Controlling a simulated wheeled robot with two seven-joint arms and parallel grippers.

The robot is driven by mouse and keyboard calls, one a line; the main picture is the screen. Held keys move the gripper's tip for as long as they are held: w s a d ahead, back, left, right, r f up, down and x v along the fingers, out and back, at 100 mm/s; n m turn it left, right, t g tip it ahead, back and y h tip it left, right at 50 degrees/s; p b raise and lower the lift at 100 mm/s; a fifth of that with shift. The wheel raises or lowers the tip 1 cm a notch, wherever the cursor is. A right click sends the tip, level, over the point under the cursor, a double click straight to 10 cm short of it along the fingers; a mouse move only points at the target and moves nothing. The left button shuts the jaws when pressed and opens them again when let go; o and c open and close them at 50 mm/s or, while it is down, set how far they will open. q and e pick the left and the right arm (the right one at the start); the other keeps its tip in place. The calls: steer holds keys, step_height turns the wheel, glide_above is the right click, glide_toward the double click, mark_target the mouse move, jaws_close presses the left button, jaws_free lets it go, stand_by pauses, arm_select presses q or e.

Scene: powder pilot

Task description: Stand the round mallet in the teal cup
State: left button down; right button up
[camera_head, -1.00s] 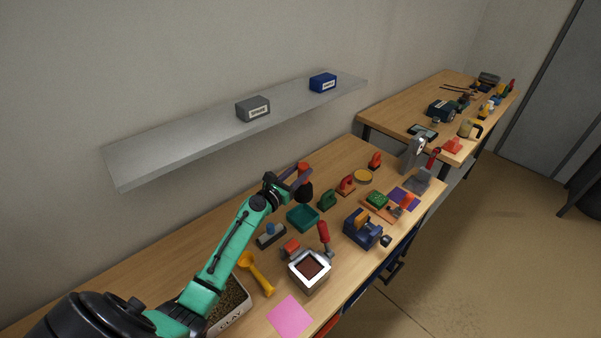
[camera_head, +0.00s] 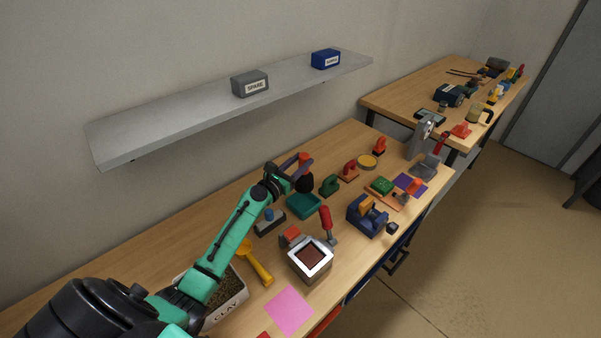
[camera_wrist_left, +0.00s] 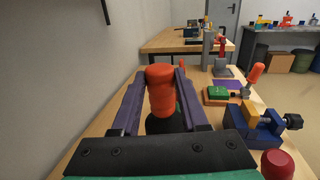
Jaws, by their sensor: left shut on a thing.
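The round mallet has an orange handle (camera_head: 304,158) and a black head (camera_head: 305,184) below it, handle upward. My left gripper (camera_head: 297,166) is shut on the handle. The left wrist view shows the orange handle (camera_wrist_left: 160,90) between the two purple fingers (camera_wrist_left: 157,100), with the dark head partly hidden below. I cannot tell whether the head touches the bench. A teal open-topped square container (camera_head: 303,206), the only teal holder I see, stands just in front of the mallet head, which is outside it. My right gripper is not in view.
Close by are a green-handled tool (camera_head: 329,187), a red-handled tool (camera_head: 326,218) and a grey block with a blue knob (camera_head: 269,222). A blue vise (camera_head: 367,215) stands to the right. A grey shelf (camera_head: 190,117) juts from the wall above the bench (camera_head: 150,255).

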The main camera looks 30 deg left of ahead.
mark_target(300, 179)
arm_select(q)
steer(key=shift+w+f, duration=0.1)
steer(key=shift+f, duration=0.5)
steer(key=shift+r, duration=0.15)
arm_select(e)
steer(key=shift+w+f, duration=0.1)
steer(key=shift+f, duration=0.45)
arm_select(q)
step_height(300, 179, down, 3)
steer(key=b, duration=0.2)
steer(key=shift+b, duration=0.4)
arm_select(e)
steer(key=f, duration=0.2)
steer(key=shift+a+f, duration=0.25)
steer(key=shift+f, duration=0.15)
arm_select(q)
steer(key=shift+r, duration=0.1)
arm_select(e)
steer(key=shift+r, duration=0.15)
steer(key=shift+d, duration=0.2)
